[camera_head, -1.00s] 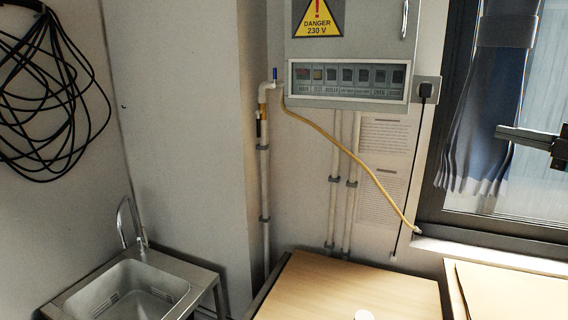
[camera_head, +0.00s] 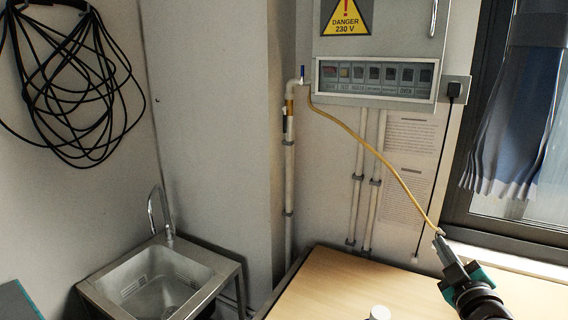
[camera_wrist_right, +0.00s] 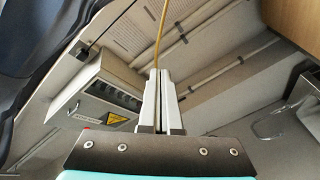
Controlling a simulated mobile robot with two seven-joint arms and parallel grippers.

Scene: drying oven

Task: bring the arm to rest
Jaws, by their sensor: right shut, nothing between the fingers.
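My right gripper (camera_head: 440,240) is in the lower right of the head view, above the wooden table (camera_head: 335,280). Its fingers are together and hold nothing. The arm comes in from the bottom right. In the right wrist view the two closed fingers (camera_wrist_right: 160,85) point up the picture, with the wall behind them. My left gripper is not in view.
A small white round object (camera_head: 379,312) stands at the table's front, cut off by the frame. A steel sink (camera_head: 160,280) is at left. The electrical cabinet (camera_head: 375,80) and yellow hose (camera_head: 375,150) are on the wall. A curtain (camera_head: 515,110) hangs at right.

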